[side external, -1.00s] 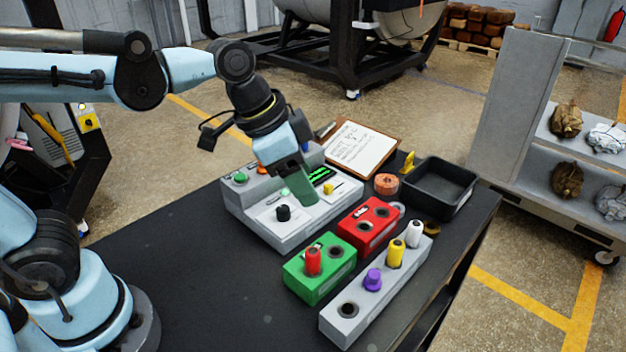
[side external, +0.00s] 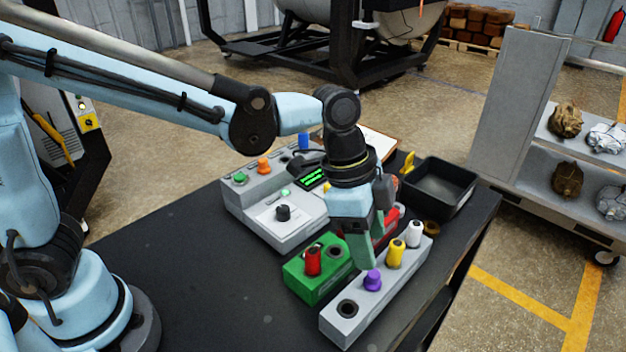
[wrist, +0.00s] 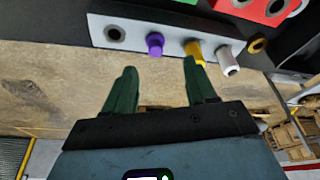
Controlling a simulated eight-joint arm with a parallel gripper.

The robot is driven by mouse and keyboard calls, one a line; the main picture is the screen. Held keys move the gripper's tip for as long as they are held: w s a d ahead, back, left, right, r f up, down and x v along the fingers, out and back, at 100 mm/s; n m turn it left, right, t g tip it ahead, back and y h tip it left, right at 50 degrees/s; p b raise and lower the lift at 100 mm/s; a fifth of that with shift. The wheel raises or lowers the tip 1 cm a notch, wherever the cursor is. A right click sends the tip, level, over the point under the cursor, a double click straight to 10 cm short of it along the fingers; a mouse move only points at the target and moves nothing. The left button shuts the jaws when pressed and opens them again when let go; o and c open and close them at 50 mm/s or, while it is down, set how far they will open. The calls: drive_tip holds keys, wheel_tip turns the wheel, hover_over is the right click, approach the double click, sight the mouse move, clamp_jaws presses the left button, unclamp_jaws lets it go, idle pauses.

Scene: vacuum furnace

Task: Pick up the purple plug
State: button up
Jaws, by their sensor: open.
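The purple plug (side external: 373,280) stands in the long grey block (side external: 345,325), between an empty hole and the yellow plug. My gripper (side external: 362,257) is just above and behind it in the side view, pointing down with green fingers. In the wrist view the purple plug (wrist: 155,44) lies ahead of the two spread fingers (wrist: 158,78), nearer the left one in that picture. The gripper is open, with nothing between the fingers.
A yellow plug (side external: 396,254) and a white plug (side external: 413,234) stand close by in the same block. The green block (side external: 318,283) holds a red plug (side external: 313,261). A control box (side external: 262,210) and a black tray (side external: 440,188) stand behind.

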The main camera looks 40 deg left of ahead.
sight(374, 273)
drive_tip(key=shift+s+x, duration=0.15)
drive_tip(key=shift+x, duration=1.25)
drive_tip(key=shift+s+x, duration=0.15)
drive_tip(key=shift+x, duration=1.25)
drive_tip(key=shift+c, duration=0.4)
clamp_jaws()
